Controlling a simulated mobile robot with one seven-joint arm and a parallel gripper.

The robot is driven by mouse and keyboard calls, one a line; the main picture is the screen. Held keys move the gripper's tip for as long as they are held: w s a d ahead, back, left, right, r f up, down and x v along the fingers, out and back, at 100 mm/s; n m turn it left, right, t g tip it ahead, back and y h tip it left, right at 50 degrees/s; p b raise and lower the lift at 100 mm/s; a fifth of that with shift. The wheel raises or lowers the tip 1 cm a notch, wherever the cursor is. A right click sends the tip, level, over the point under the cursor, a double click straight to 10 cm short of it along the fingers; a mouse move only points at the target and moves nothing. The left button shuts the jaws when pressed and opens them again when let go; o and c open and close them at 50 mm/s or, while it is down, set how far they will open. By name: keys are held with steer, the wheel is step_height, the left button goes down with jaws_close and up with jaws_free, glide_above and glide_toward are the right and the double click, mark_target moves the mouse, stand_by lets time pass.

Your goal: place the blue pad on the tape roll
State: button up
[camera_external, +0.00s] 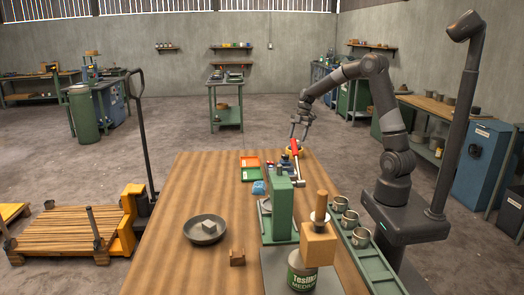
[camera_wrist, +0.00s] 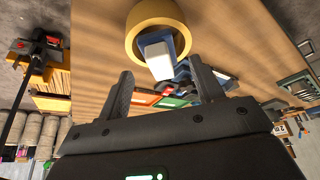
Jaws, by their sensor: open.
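The tape roll (camera_wrist: 136,35) is a thick yellow ring on the wooden table, seen close up in the wrist view. It also shows below my gripper in the external view (camera_external: 287,152), partly hidden.
A green press (camera_external: 282,210) stands nearer the camera.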

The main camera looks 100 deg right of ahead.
steer(key=v, duration=0.8)
steer(key=shift+r, duration=0.2)
steer(key=w+a+r+m+h, duration=0.1)
steer(key=w+a+r+m, duration=0.15)
steer(key=a, duration=0.85)
steer(key=w+a+r+m+h, duration=0.1)
steer(key=a+r+h, duration=0.15)
steer(key=a, duration=0.95)
steer(key=s+a+m+t, duration=0.1)
steer(key=s+a+m, duration=0.1)
steer(key=s+a, duration=0.4)
steer(key=s+a+m+t, duration=0.1)
steer(key=s+a+m, duration=0.2)
steer(key=a, duration=0.9)
steer(key=s, duration=0.3)
steer(key=shift+a, duration=0.4)
